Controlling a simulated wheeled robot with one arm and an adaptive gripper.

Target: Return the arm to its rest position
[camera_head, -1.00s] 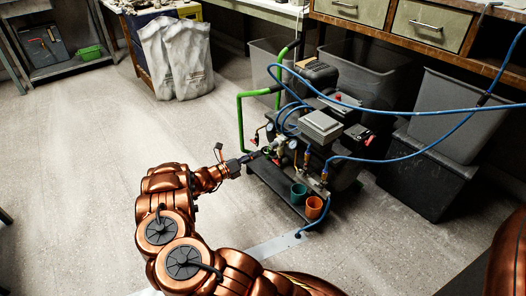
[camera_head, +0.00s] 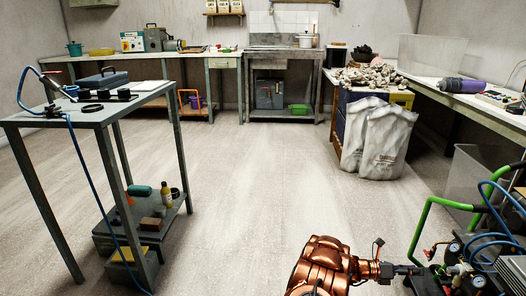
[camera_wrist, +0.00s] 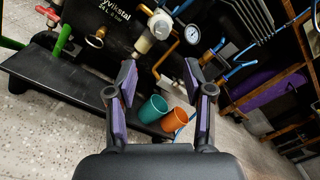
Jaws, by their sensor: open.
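My copper-coloured arm (camera_head: 320,264) shows at the bottom of the head view, reaching right toward the compressor unit. My gripper (camera_head: 410,270) is small and dark there, close to the unit's near side. In the wrist view my gripper (camera_wrist: 159,76) is open, its two purple-padded fingers apart with nothing held between them. Whether the fingers touch anything on the unit cannot be told.
The compressor unit has a green handle (camera_head: 421,226), gauges (camera_wrist: 192,34) and blue hoses. A metal table (camera_head: 92,115) stands at left, with a hose trailing from it. White sacks (camera_head: 375,140) lean by the rubble-covered bench. The middle floor (camera_head: 250,190) is clear.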

